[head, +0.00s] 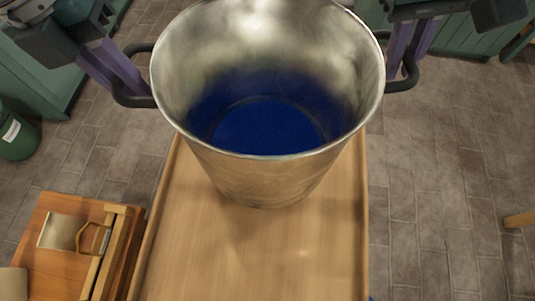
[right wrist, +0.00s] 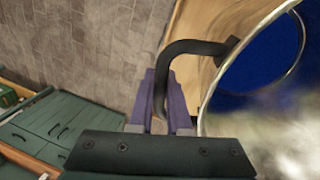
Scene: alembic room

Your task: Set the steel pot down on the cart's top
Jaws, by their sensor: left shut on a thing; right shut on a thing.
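The steel pot (head: 265,180) is large and open-topped, with a blue inside bottom and a black handle on each side. It is upright over the far part of the cart's wooden top (head: 250,250); I cannot tell whether its base touches the wood. My left gripper (head: 130,88) is shut on the left handle. My right gripper (head: 398,75) is shut on the right handle. In the right wrist view the purple fingers of my right gripper (right wrist: 161,100) close around the black handle (right wrist: 190,48), beside the pot's rim (right wrist: 295,50).
A wooden piece of furniture (head: 60,225) with a metal plate and a brass-coloured handle stands left of the cart. A green canister (head: 15,135) is at the far left. Green cabinets (head: 460,35) line the back.

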